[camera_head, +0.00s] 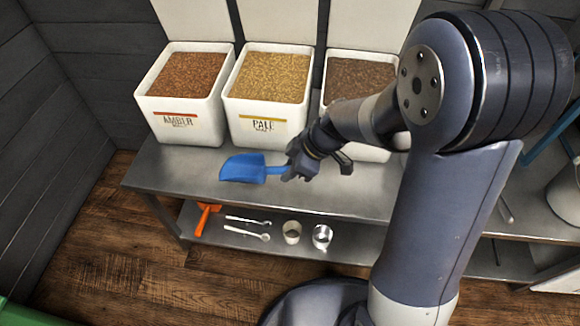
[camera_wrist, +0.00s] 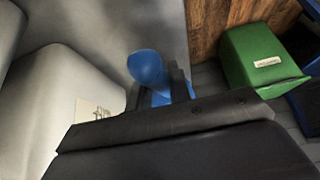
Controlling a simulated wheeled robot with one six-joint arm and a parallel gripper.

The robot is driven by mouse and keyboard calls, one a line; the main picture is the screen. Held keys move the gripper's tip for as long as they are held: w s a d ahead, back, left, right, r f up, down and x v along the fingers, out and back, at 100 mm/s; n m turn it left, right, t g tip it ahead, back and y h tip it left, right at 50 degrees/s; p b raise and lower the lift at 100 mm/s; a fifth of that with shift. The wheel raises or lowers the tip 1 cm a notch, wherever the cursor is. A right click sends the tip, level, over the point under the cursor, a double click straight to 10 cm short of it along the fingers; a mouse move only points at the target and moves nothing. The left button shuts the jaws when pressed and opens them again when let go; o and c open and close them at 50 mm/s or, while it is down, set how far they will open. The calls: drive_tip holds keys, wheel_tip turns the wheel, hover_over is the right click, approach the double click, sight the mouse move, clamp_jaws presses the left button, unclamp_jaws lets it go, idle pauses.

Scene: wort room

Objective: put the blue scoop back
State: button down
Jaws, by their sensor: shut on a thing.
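The blue scoop (camera_head: 243,168) is in my gripper (camera_head: 290,172), in front of the bin labelled PALE (camera_head: 262,128). My gripper is shut on the scoop's handle, and the scoop's bowl points left. The scoop appears to be above the metal table; I cannot tell whether it touches the top.
White bins of grain stand at the back: AMBER (camera_head: 180,125), PALE, and a third (camera_head: 352,100) partly behind my arm. The lower shelf (camera_head: 270,222) holds an orange scoop (camera_head: 205,218), two spoons and two small cups. A green bin (camera_wrist: 250,55) stands on the floor.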

drive_tip(key=shift+f+b, duration=1.15)
drive_tip(key=shift+f, duration=1.7)
drive_tip(key=c, duration=1.2)
unclamp_jaws()
drive_tip(key=shift+r, duration=0.1)
drive_tip(key=p+v, duration=0.2)
drive_tip(key=v, duration=0.8)
drive_tip(key=shift+d+r+p, duration=0.2)
drive_tip(key=shift+r+p, duration=0.1)
drive_tip(key=shift+r, duration=0.05)
